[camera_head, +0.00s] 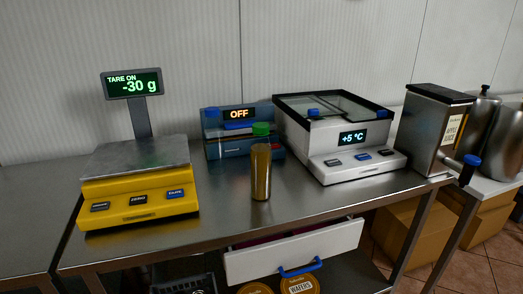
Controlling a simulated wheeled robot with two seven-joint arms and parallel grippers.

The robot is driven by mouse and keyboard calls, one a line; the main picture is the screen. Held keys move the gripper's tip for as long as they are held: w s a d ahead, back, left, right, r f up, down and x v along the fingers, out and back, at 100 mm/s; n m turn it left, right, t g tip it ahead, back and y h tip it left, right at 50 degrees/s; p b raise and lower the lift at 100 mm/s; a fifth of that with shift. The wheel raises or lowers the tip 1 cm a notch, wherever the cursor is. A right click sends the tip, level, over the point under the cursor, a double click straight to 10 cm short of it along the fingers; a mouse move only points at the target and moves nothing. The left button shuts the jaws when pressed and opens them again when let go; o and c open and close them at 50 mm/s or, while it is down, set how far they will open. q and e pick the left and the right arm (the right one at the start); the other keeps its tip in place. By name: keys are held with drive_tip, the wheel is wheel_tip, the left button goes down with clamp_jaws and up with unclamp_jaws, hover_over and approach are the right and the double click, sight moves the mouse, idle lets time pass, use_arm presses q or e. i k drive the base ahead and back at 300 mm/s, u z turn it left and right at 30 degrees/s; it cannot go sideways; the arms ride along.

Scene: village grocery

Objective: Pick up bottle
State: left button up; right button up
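The bottle (261,172) stands upright on the steel table, near the middle of the head view. It has a brownish-gold body and a green cap. It stands in front of a blue device whose display reads OFF, and hides part of that device. Neither of my grippers shows in this view.
A yellow scale (138,185) stands left of the bottle. A blue device (226,134) is behind it, and a white cooler box (340,140) is to the right. A metal dispenser (430,130) stands further right. A white drawer (293,252) juts out below the steel table (225,225).

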sight(260, 151)
drive_tip(key=z, duration=1.1)
drive_tip(key=i, duration=0.45)
drive_tip(key=u, duration=0.85)
